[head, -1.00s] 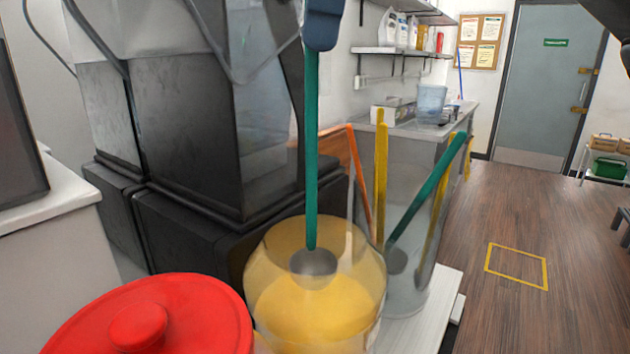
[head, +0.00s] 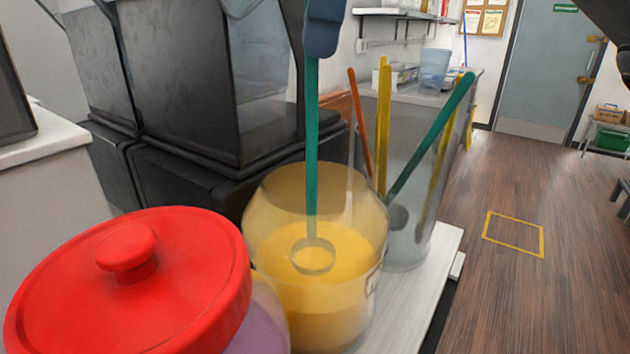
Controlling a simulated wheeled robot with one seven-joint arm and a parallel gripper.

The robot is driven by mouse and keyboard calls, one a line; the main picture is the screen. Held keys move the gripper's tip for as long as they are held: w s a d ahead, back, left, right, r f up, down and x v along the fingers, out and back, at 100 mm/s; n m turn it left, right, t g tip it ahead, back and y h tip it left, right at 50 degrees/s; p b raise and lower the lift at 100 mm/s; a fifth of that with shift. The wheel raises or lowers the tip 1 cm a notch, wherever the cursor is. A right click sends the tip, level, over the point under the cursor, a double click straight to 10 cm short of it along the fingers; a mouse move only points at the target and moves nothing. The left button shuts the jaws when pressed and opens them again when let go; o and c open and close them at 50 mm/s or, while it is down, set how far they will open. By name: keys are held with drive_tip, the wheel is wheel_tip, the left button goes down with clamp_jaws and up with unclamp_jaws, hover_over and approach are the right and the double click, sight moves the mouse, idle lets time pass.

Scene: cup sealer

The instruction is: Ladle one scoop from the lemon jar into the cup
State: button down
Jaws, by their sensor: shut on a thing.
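The lemon jar (head: 365,205) is a clear, round, open jar, part filled with yellow liquid (head: 345,275). A ladle with a green handle (head: 312,130) hangs upright inside it. Its round metal bowl (head: 314,257) is at the liquid's surface and looks filled with yellow. My gripper (head: 323,30) shows only as dark blue fingers at the top edge, shut on the top of the ladle's handle. No cup is visible in the head view.
A jar with a red lid (head: 130,285) stands close at the front left. A clear container (head: 410,240) with several coloured handles stands right behind the lemon jar. Large dark machines (head: 210,80) stand behind on the left. The counter (head: 425,300) ends at the right.

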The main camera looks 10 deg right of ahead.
wheel_tip(320, 180, down, 3)
drive_tip(key=shift+f+b, duration=0.1)
drive_tip(key=shift+b, duration=0.4)
idle(0.9)
wheel_tip(320, 180, up, 19)
drive_tip(key=p, duration=1.1)
drive_tip(key=shift+p, duration=0.35)
idle(1.1)
idle(1.3)
